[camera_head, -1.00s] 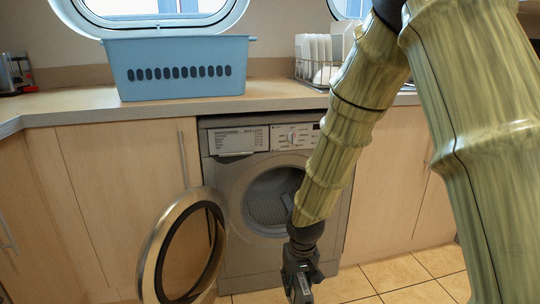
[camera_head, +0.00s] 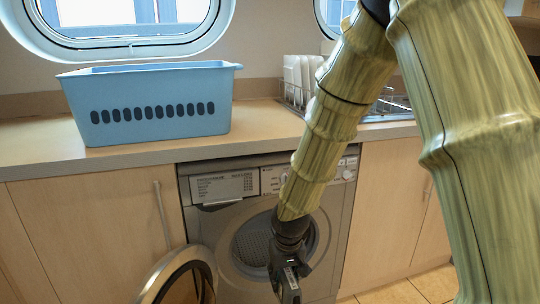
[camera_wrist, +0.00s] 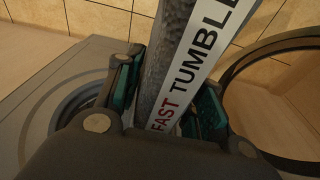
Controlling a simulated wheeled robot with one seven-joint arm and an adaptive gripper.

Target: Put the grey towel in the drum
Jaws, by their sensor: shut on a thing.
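The grey towel (camera_wrist: 168,55), with a white band lettered "FAST TUMBLE", stands between the fingers of my gripper (camera_wrist: 165,100) in the wrist view. My gripper is shut on it. In the head view my gripper (camera_head: 288,284) points down in front of the washing machine, before the lower right of the round opening; the towel cannot be made out there. The drum (camera_head: 250,246) shows through the opening, partly hidden by my wrist. In the wrist view the drum opening (camera_wrist: 80,104) lies left of the towel, apart from it.
The machine's round door (camera_head: 203,256) stands open at the left; its ring (camera_wrist: 232,72) is close on the right in the wrist view. A blue basket (camera_head: 150,80) and a dish rack (camera_head: 298,95) are on the counter (camera_head: 262,128). Tiled floor (camera_head: 435,282) is clear at right.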

